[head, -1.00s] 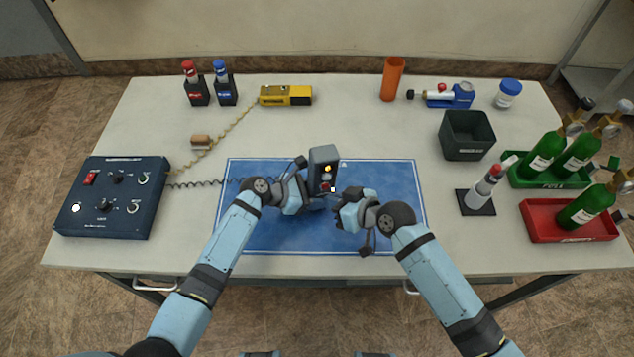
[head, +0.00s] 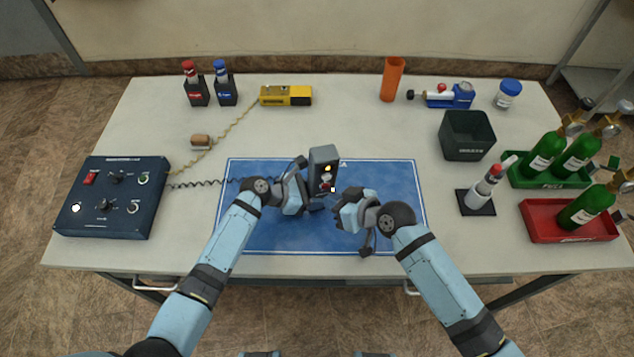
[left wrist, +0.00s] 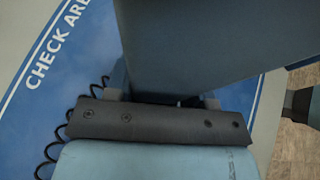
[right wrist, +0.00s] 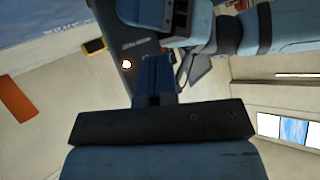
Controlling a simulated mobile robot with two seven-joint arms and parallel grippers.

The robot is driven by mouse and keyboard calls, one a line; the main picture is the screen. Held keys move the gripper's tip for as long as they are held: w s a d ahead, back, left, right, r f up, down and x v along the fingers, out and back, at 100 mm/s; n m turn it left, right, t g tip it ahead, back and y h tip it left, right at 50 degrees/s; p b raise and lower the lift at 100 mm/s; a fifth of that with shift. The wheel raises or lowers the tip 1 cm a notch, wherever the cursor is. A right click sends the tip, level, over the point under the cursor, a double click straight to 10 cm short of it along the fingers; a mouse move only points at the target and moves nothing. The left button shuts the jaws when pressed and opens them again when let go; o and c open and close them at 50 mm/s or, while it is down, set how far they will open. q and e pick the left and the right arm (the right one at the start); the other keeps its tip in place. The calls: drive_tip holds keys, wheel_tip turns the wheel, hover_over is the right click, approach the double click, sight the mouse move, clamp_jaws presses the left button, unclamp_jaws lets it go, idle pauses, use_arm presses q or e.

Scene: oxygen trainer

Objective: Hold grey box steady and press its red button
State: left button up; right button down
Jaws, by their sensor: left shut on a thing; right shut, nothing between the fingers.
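The grey box (head: 322,160) stands upright over the blue mat (head: 385,190), with a lit yellow lamp and a red button (head: 326,185) on the face toward me. My left gripper (head: 308,196) is shut on the box from its left side. The box fills the top of the left wrist view (left wrist: 210,40). My right gripper (head: 337,201) is shut and empty, just in front of and to the right of the button, and looks slightly apart from it. In the right wrist view the box (right wrist: 120,40) shows its lit lamp; the fingers (right wrist: 157,65) hide the button.
A dark blue control panel (head: 110,197) sits at the left, with a coiled cable running toward the box. A dark bin (head: 467,135), a torch-like device on a black base (head: 478,195) and bottle trays stand at the right.

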use_arm(q)
drive_tip(key=shift+f, duration=0.1)
use_arm(e)
drive_tip(key=shift+w, duration=0.1)
idle(0.3)
drive_tip(key=shift+w+a, duration=0.15)
drive_tip(key=shift+w, duration=0.15)
drive_tip(key=shift+w, duration=0.25)
idle(0.4)
drive_tip(key=shift+s, duration=0.65)
drive_tip(key=s+d, duration=0.2)
drive_tip(key=s, duration=0.3)
drive_tip(key=shift+s, duration=0.4)
